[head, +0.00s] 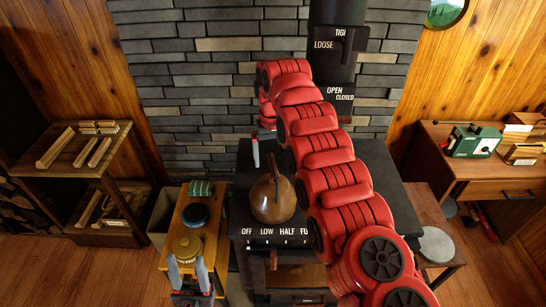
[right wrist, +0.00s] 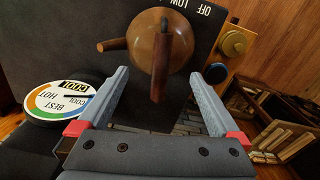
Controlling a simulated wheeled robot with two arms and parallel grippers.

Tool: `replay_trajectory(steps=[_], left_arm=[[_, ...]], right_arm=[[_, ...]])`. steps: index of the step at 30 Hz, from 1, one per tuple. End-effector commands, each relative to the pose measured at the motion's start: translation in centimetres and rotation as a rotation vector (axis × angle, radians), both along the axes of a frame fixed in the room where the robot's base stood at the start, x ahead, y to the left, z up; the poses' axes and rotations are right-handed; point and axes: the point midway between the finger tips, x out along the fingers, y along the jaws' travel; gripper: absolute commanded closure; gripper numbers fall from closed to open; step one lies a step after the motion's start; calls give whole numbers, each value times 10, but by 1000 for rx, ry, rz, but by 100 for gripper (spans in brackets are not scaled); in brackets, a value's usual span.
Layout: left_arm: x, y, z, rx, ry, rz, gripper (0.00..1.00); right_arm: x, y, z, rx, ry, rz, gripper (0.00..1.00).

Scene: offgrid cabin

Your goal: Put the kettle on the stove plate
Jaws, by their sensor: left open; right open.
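The kettle (head: 272,203) is a round copper-brown pot with a wooden handle. It stands on the dark stove top (head: 247,178), near the OFF and LOW marks. I cannot make out a separate plate. In the right wrist view the kettle (right wrist: 163,40) lies just beyond the fingertips, its handle upright between the fingers' lines. My right gripper (right wrist: 158,76) is open and empty. In the head view one of its fingers shows behind the kettle; the rest is hidden by my red arm. My left gripper (head: 189,275) is open and empty, low over the small wooden table.
The small table (head: 208,252) holds a yellow-lidded tin (head: 187,246) and a blue tin (head: 195,214). A round dial (right wrist: 60,108) sits by the stove. A grey disc (head: 436,244) lies on the right side table. My right arm covers the stove's right half.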

Motion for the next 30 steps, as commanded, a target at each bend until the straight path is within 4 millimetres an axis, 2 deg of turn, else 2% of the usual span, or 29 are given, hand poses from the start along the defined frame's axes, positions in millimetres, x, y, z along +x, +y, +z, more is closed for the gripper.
replay_trajectory(steps=[1, 18, 30], left_arm=[[0, 0, 7, 0, 0, 0, 50], [0, 0, 44, 0, 0, 0, 50], [0, 0, 44, 0, 0, 0, 50]], right_arm=[[0, 0, 7, 0, 0, 0, 1], [0, 0, 43, 0, 1, 0, 1], [0, 0, 43, 0, 1, 1, 1]])
